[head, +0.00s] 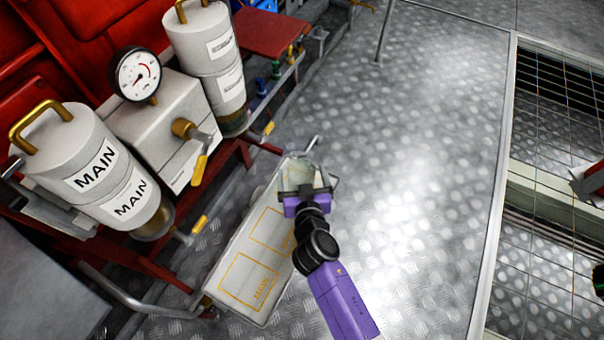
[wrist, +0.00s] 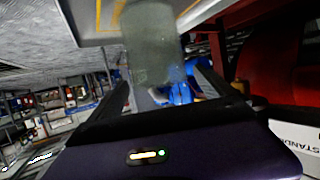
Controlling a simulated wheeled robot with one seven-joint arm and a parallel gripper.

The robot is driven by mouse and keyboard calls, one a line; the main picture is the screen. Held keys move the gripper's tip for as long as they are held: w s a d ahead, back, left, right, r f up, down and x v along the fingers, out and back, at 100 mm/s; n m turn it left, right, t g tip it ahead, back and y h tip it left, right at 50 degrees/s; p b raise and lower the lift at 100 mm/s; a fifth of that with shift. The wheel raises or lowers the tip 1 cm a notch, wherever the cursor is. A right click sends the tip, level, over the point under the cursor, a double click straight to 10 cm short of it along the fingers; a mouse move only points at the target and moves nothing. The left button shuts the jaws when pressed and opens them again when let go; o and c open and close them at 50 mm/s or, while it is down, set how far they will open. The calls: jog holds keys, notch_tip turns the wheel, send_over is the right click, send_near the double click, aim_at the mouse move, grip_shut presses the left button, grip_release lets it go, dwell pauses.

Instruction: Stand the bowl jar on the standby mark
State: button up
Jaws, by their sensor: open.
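The bowl jar (head: 299,172), a cloudy clear cup, stands at the far end of a pale tray (head: 222,262). In the wrist view the jar (wrist: 152,45) shows between my two fingers. My gripper (head: 305,188) is open around the jar's near side; I cannot tell whether either finger touches it. Two orange outlined squares lie on the tray: a nearer one (head: 248,280) with small lettering I cannot read surely, and a farther one (head: 268,225) partly hidden by my arm. I cannot tell which is the standby mark.
Two grey canisters stand at left, the nearer labelled MAIN (head: 95,165), with a gauge (head: 138,74) between them. Yellow-handled valves (head: 199,168) stick out toward the tray. The patterned metal floor (head: 420,150) is open to the right, up to a grating (head: 555,120).

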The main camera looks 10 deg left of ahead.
jog(key=shift+r, duration=0.2)
jog(key=p+v, duration=0.3)
jog(key=v, duration=0.9)
jog(key=shift+s+f, duration=0.1)
jog(key=s+d+r, duration=0.2)
jog(key=s+d, duration=1)
jog(key=s, duration=0.3)
jog(key=s+d+r+m+h, duration=0.1)
jog(key=s+d+r, duration=0.4)
jog(key=r, duration=0.3)
jog(key=s+d+r+m+t+h, duration=0.1)
jog(key=s+d+r+h, duration=0.1)
jog(key=s+d+r, duration=0.3)
notch_tip(320, 180, up, 3)
jog(key=s, duration=0.2)
jog(key=shift+s+d+m, duration=0.25)
jog(key=shift+s+m, duration=0.1)
jog(key=shift+m, duration=0.05)
jog(key=shift+r, duration=0.15)
